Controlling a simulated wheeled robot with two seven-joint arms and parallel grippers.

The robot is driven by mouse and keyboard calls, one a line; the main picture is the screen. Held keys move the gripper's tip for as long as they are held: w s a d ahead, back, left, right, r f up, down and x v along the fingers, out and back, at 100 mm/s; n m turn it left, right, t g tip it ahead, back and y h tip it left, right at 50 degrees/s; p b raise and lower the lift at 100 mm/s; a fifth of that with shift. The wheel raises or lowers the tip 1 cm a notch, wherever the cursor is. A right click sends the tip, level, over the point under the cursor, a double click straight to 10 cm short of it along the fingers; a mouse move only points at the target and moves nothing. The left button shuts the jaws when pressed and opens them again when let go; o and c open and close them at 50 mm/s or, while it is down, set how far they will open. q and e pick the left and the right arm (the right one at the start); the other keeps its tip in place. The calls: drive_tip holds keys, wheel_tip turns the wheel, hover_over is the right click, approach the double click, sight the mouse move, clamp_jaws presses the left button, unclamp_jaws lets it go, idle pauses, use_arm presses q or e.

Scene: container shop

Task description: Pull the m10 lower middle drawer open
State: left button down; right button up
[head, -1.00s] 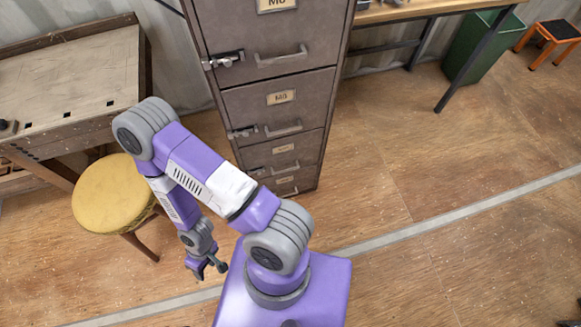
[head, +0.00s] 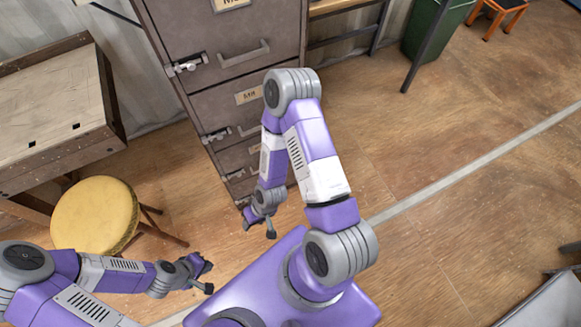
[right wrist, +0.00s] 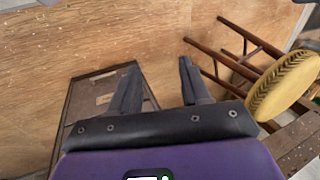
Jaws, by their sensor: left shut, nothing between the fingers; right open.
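The grey-brown metal filing cabinet (head: 225,100) stands upright with its drawers shut. Its lower middle drawer (head: 231,160) is partly hidden behind my right arm; the label is too small to read. My right gripper (head: 258,228) hangs in front of the cabinet's lower end, apart from the handles. In the right wrist view my right gripper (right wrist: 160,85) is open and empty, with part of the cabinet (right wrist: 80,120) beyond the left finger. My left gripper (head: 208,277) is shut and empty, low in front of the yellow stool, away from the cabinet.
The round yellow stool (head: 95,215) stands left of the cabinet, below a wooden bench (head: 50,110). The stool also shows in the right wrist view (right wrist: 285,80). A green bin (head: 432,28) and an orange step stool (head: 498,12) are at the back right. The floor right of the cabinet is clear.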

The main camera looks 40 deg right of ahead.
drive_tip(key=w+d+f+n+t+h+b, duration=0.2)
drive_tip(key=w+d+f+n+t+b, duration=0.2)
drive_tip(key=w+d+f+n+t, duration=0.75)
drive_tip(key=w+d+f+n+t+b, duration=0.25)
drive_tip(key=d+f+n+t, duration=0.35)
drive_tip(key=d+n, duration=0.4)
drive_tip(key=shift+g+y, duration=0.3)
drive_tip(key=shift+g, duration=0.25)
drive_tip(key=shift+w+a+f+b, duration=0.15)
drive_tip(key=shift+w+b, duration=0.25)
drive_tip(key=shift+w, duration=0.65)
drive_tip(key=shift+w+a+f+b, duration=0.15)
drive_tip(key=shift+w+b, duration=0.2)
drive_tip(key=shift+w, duration=0.75)
drive_tip(key=shift+w+a+b, duration=0.15)
drive_tip(key=shift+w+b, duration=0.25)
drive_tip(key=shift+w, duration=0.65)
clamp_jaws()
